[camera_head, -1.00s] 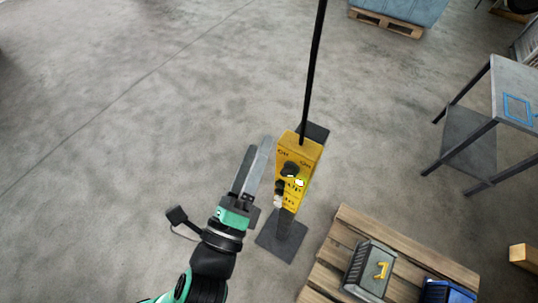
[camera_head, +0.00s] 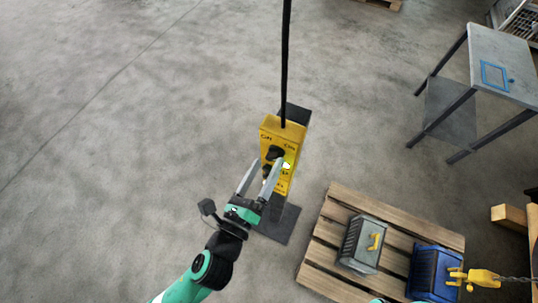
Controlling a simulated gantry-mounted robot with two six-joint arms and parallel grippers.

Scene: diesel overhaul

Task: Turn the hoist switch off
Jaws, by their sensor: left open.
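The hoist switch box (camera_head: 283,136) is a yellow pendant on a black cable, with a black rotary knob (camera_head: 275,152) on its upper face. Printed labels sit above the knob on both sides; I cannot tell which way the knob points. A small bright green-yellow light (camera_head: 287,167) shows beside and below it. My left gripper (camera_head: 267,164) is open, its two grey fingers reaching up in front of the lower part of the box, just below the knob. They partly hide the lower controls. I cannot tell whether they touch the box. My right gripper is not seen.
A dark base plate (camera_head: 284,222) lies under the box. A wooden pallet (camera_head: 318,262) at lower right holds a grey part (camera_head: 362,240) and a blue part (camera_head: 424,270). A yellow hook (camera_head: 484,278) on a chain is beside the blue part. A metal table (camera_head: 490,60) stands upper right. Floor at left is clear.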

